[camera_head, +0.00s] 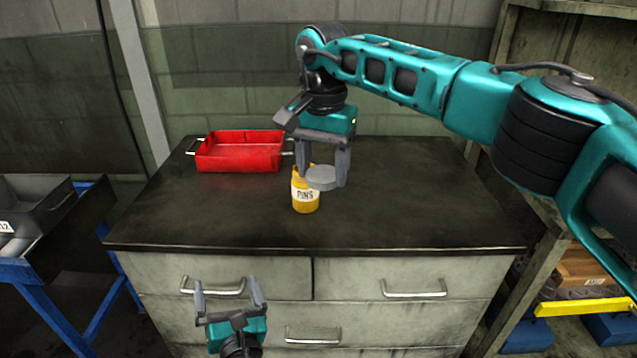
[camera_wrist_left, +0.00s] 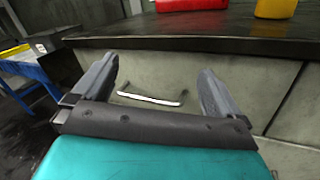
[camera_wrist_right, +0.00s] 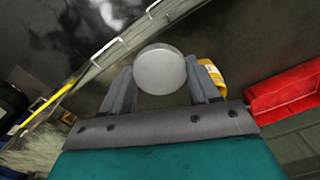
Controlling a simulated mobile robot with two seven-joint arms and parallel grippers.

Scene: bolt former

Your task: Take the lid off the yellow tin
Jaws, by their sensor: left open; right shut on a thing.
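The yellow tin (camera_head: 305,197), labelled "PINS", stands upright on the dark cabinet top. My right gripper (camera_head: 323,176) is shut on a round grey lid (camera_head: 320,178), holding it above and slightly to the right of the tin. In the right wrist view the lid (camera_wrist_right: 160,70) sits between the fingers, and the tin (camera_wrist_right: 211,76) shows partly behind one finger. The lid hides part of the tin's top in the head view. My left gripper (camera_head: 230,288) is open and empty in front of the drawers; its fingers show apart in the left wrist view (camera_wrist_left: 158,88).
A red tray (camera_head: 240,165) with handles stands at the back left of the cabinet top (camera_head: 420,215). The top is clear to the right and in front of the tin. Drawer handles (camera_head: 415,289) stick out below the front edge. A blue-framed stand (camera_head: 85,260) is at the left.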

